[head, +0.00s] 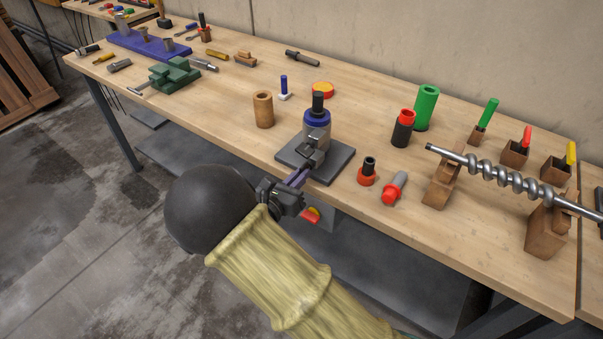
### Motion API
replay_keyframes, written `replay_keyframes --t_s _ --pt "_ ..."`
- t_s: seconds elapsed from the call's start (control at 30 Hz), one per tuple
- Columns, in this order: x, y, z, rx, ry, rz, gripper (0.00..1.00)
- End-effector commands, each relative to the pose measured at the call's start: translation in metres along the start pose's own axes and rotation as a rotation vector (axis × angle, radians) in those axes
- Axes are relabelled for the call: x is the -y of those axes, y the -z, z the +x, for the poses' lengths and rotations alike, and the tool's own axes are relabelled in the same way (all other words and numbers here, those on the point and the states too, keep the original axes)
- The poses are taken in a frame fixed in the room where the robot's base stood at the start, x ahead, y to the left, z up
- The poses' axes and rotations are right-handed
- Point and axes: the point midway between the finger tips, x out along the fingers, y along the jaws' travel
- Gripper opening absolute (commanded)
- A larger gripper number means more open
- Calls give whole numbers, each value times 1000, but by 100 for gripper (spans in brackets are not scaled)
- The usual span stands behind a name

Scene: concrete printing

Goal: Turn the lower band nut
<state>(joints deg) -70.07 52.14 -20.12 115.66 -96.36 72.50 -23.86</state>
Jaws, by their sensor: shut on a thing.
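A grey cylinder with a blue collar and a black top (317,122) stands upright on a dark square base plate (335,163) near the table's front edge. My gripper (311,163) reaches in from the front, low on the near side of the cylinder. Its jaws are shut on a small grey part there, which looks like the lower band nut. The jaws and the grey fittings cover most of the nut, so its outline and angle cannot be told. A second grey fitting shows just above the jaws, against the cylinder.
A wooden cylinder (263,110) stands left of the plate. A black-and-red ring (367,171) and a red-and-grey piece (394,189) lie to its right. A steel screw (500,176) rests on wooden blocks further right. A green vise (174,74) stands at left.

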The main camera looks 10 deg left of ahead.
Motion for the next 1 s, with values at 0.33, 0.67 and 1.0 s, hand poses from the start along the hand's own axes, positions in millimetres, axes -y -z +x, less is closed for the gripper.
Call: replay_keyframes --t_s 0.33,0.67,1.0 --pt "-2 8 -3 -7 -5 271 0" --pt "-2 4 -3 -8 -5 445 0" --pt "-2 6 -3 -8 -5 496 0"
